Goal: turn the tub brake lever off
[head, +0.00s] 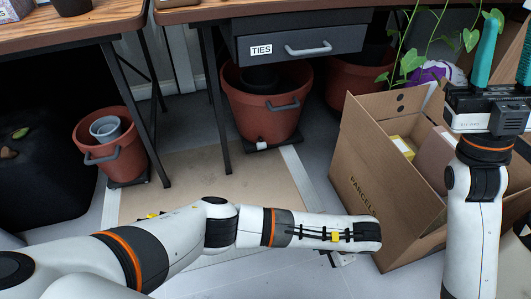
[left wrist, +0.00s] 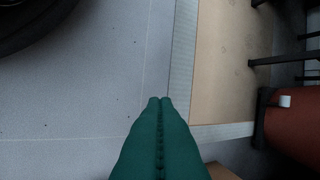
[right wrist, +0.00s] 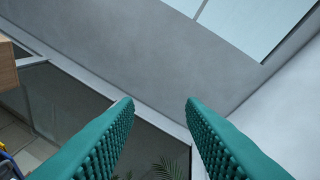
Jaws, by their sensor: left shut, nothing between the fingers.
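A large terracotta tub (head: 262,108) with a grey front handle stands on a low dark base under the drawer marked TIES. A small pale tab (head: 262,140), possibly the brake lever, shows low on its front; its setting is too small to tell. In the left wrist view a terracotta tub (left wrist: 302,133) is at the right edge, with a pale tab (left wrist: 285,101) by a dark base.
An open cardboard box (head: 365,190) marked PARCELS stands right of the tub, close to my left forearm. A smaller tub (head: 105,145) with a grey pot stands left.

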